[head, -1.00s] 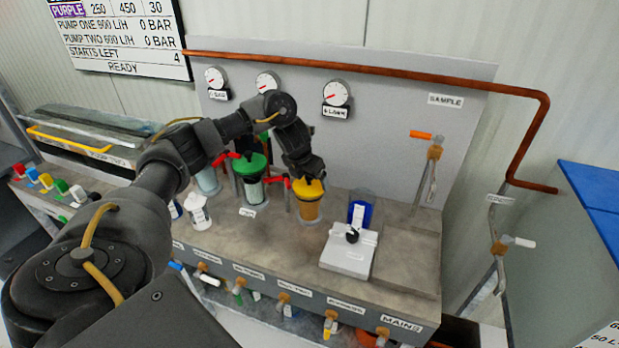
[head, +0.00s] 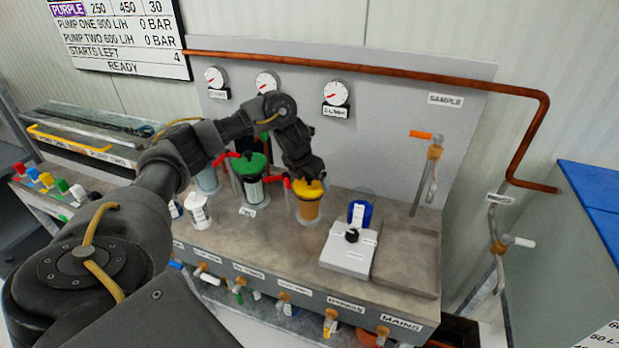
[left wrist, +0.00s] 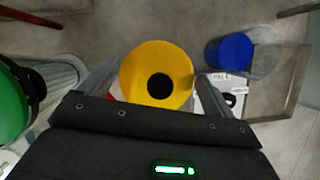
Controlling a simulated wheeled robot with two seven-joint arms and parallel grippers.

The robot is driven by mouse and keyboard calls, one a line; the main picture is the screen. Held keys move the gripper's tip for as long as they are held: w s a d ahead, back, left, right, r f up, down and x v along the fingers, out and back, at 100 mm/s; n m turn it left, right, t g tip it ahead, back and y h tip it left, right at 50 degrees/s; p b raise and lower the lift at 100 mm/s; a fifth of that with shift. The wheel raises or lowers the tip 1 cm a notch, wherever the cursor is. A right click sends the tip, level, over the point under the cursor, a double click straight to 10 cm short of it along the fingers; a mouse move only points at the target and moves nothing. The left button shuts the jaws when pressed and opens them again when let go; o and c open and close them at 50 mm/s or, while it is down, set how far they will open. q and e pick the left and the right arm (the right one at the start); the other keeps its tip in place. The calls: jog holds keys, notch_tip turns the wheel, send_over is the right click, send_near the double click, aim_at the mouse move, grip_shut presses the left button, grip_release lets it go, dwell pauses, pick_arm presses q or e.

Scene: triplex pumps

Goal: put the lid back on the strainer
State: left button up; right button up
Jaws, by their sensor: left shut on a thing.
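In the head view, a clear strainer bowl (head: 308,209) with amber contents stands on the grey bench. A yellow lid (head: 308,187) sits at its top; I cannot tell whether it is fully seated. My left gripper (head: 310,180) points down from above and is shut on the yellow lid. In the left wrist view, the yellow lid (left wrist: 157,75) with a dark round centre lies between the fingers and hides the bowl below. My right gripper is not in view.
A green-lidded strainer (head: 250,170) stands just left, with red handles beside it. A white box with a black knob (head: 350,250) and a blue cup (head: 360,213) are to the right. A white bottle (head: 198,212) stands at the left. A shallow tray (head: 408,282) is at the right.

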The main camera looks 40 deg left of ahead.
pick_arm(q)
jog(key=o, duration=0.8)
jog(key=shift+o, duration=0.2)
jog(key=shift+r+p, duration=3.1)
jog(key=shift+r, duration=0.45)
grip_shut()
